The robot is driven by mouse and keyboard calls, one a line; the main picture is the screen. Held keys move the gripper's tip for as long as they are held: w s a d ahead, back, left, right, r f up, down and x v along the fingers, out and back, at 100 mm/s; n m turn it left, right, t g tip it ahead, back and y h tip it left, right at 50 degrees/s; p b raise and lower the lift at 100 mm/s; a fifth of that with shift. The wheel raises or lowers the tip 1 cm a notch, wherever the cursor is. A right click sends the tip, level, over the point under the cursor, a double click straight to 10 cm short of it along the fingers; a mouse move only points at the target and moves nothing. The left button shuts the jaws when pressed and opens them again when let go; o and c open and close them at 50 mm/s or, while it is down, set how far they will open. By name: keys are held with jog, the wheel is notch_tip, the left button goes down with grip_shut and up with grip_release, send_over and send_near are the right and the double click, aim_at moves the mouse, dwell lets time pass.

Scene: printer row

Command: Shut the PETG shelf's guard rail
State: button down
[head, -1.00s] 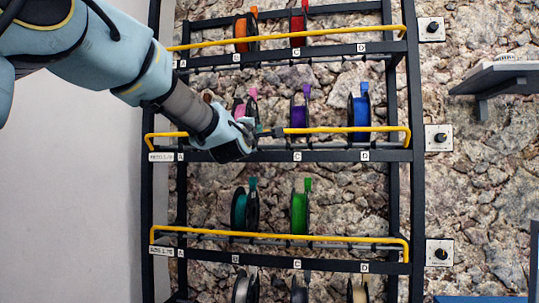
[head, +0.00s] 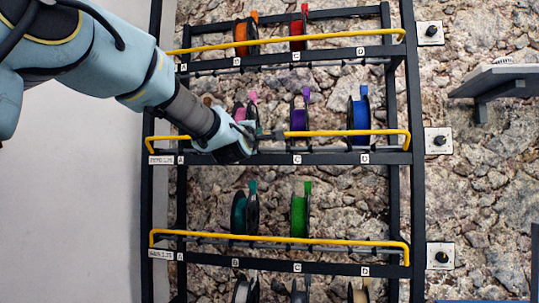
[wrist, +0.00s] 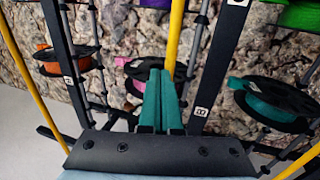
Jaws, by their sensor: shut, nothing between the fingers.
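The PETG shelf is the middle one, going by its small, blurred label (head: 161,160) at the left end. Its yellow guard rail (head: 345,133) runs across in front of the spools, a little above the shelf's black front edge. I cannot tell from this angle how far the rail is swung. My gripper (head: 278,133) is at the left-middle part of this rail and hides a stretch of it. In the wrist view the teal fingers (wrist: 160,74) are together and empty, with the yellow rail (wrist: 176,30) right at their tips. Whether they touch is unclear.
The upper shelf has its own yellow rail (head: 330,34), and so does the lower shelf (head: 330,241). Pink, purple (head: 300,117) and blue (head: 359,114) spools stand behind the middle rail. Knob boxes (head: 438,141) are on the stone wall at right, beside a grey wall shelf (head: 500,78).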

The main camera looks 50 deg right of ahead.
jog(key=p+x, duration=0.1)
jog(key=x, duration=0.2)
jog(key=shift+w+d+p, duration=0.2)
jog(key=shift+d+p, duration=0.15)
jog(key=shift+p, duration=0.05)
dwell(0.5)
jog(key=s+a+b, duration=0.5)
jog(key=a+b, duration=0.2)
jog(key=shift+a, duration=0.35)
dwell(0.7)
jog(key=shift+w, duration=0.1)
